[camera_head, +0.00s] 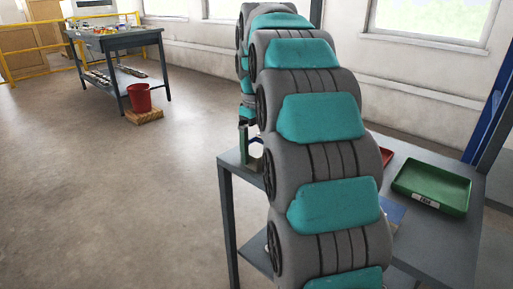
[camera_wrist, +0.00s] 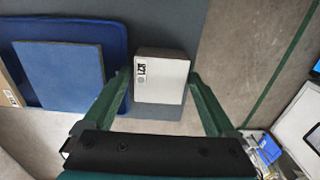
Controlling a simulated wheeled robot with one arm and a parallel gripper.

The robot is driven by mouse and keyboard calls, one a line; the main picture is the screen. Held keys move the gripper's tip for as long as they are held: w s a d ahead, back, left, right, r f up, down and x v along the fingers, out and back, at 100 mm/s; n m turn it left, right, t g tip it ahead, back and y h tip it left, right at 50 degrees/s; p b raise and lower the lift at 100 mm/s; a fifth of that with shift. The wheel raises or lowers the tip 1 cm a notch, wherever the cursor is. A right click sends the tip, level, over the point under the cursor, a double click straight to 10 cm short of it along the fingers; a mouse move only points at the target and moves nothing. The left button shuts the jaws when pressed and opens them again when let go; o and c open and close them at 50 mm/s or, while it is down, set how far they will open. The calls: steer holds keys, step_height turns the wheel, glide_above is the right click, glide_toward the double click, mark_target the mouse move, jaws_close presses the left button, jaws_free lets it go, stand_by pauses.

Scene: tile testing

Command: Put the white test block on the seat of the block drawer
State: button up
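The white test block (camera_wrist: 160,82) has a pale top face, a black-printed label at its upper left corner and a brownish far side. It lies between the two green fingers of my gripper (camera_wrist: 160,76) in the wrist view. The fingertips are close against its left and right sides; I cannot tell whether they press on it or whether it is lifted. In the head view my own arm hides the gripper and the block. I cannot make out a block drawer or its seat in either view.
A blue tray (camera_wrist: 118,42) with a grey-blue slab (camera_wrist: 62,72) stands left of the block. In the head view a green labelled tray (camera_head: 432,187) sits on the grey table (camera_head: 440,245). A red bucket (camera_head: 139,98) and another workbench (camera_head: 118,40) stand far left across open floor.

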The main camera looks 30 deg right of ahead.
mark_target(256, 150)
steer(key=shift+o, duration=0.4)
steer(key=shift+r, duration=1.05)
step_height(256, 150, up, 6)
steer(key=shift+f+p, duration=0.1)
steer(key=shift+p, duration=0.95)
steer(key=shift+f, duration=0.1)
steer(key=s+a+f+m, duration=0.1)
steer(key=s+a+f, duration=0.4)
steer(key=s, duration=0.6)
steer(key=s+a+f+m+g, duration=0.1)
steer(key=s+a+f, duration=0.4)
steer(key=s+f, duration=0.3)
steer(key=s+a+f+m, duration=0.2)
steer(key=s+a+f, duration=0.3)
steer(key=s, duration=0.9)
steer(key=shift+f+g, duration=0.4)
steer(key=shift+f, duration=0.55)
